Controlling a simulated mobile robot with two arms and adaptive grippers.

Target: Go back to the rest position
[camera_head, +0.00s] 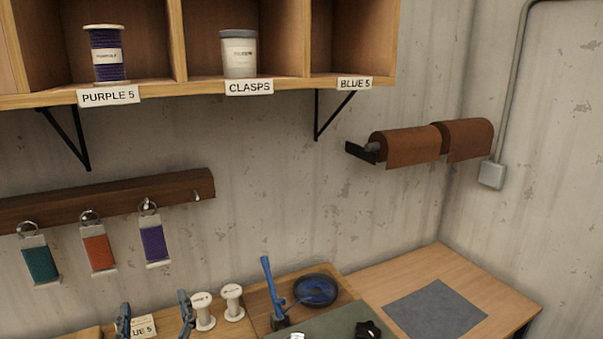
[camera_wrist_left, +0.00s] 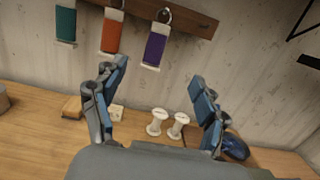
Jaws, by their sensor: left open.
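My left gripper (camera_head: 155,318) shows at the bottom left of the head view, with its two blue-grey fingers spread apart. In the left wrist view the left gripper (camera_wrist_left: 160,95) is open and nothing is between its fingertips. Two white spools (camera_head: 218,306) stand on the workbench just right of the gripper in the head view; these spools also show between the fingers, farther off, in the left wrist view (camera_wrist_left: 167,122). My right gripper is in neither view.
A shelf holds a purple spool (camera_head: 107,55) and a clasps jar (camera_head: 239,54); its BLUE 5 compartment looks empty. Teal, orange and purple samples (camera_head: 153,243) hang from a wooden rail (camera_head: 110,200). A blue tool (camera_head: 273,294) stands beside a dark blue round object (camera_head: 315,290). A grey mat (camera_head: 435,309) lies right.

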